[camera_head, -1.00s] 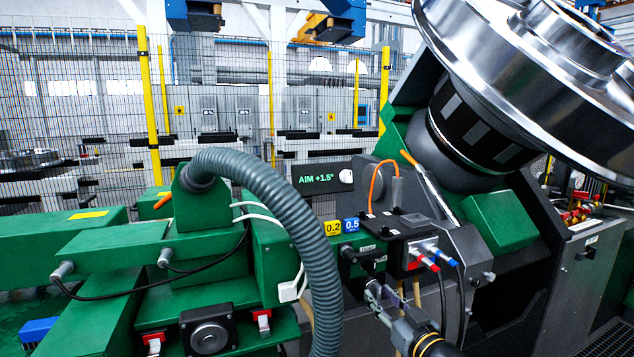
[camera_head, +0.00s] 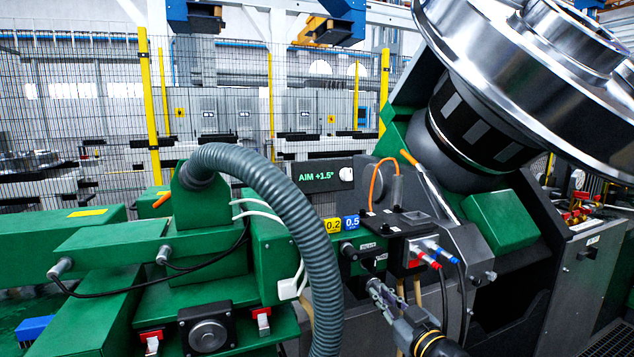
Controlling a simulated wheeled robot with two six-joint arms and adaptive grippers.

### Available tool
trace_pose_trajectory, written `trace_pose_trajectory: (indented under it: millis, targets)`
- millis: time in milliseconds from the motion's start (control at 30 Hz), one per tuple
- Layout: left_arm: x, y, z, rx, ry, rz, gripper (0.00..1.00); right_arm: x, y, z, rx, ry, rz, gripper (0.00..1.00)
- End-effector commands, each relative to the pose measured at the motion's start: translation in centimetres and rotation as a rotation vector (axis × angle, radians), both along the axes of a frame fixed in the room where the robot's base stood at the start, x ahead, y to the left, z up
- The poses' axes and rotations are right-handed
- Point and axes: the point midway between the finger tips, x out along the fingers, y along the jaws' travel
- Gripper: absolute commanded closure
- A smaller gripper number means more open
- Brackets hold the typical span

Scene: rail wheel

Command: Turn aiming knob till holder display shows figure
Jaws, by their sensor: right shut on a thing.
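The dark holder display (camera_head: 316,177) reads "AIM +1.5°" in green letters. A pale round part (camera_head: 346,174) sits at its right end. Below the yellow 0.2 and blue 0.5 tags is a small dark control block (camera_head: 351,252) with black knobs and small labels. My right gripper (camera_head: 374,287) comes up from the lower right, its fingertips at the lower part of this block. It is shut on a small dark knob there, which the fingers mostly hide; I take it as the aiming knob. My left gripper is not in view.
A thick grey hose (camera_head: 300,225) arches just left of my right gripper. An orange cable (camera_head: 378,178) and red and blue plugs (camera_head: 428,255) with black cables are close by. A large steel wheel (camera_head: 530,80) overhangs the upper right. Green machine blocks fill the left.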

Motion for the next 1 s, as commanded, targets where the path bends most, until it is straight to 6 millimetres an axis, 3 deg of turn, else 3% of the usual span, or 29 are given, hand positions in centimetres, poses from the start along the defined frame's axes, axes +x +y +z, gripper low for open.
trace_pose_trajectory:
  millis: [233,700,1000]
  targets:
    - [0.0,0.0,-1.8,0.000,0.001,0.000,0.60,0.0,0.0,-0.3,-0.160,-0.060,-0.001,1.00]
    - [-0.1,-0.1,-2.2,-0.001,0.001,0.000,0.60,0.0,0.0,-0.1,-0.240,-0.086,0.000,1.00]
    - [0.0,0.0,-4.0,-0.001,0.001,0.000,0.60,0.0,0.0,-0.3,-0.419,-0.153,0.000,1.00]
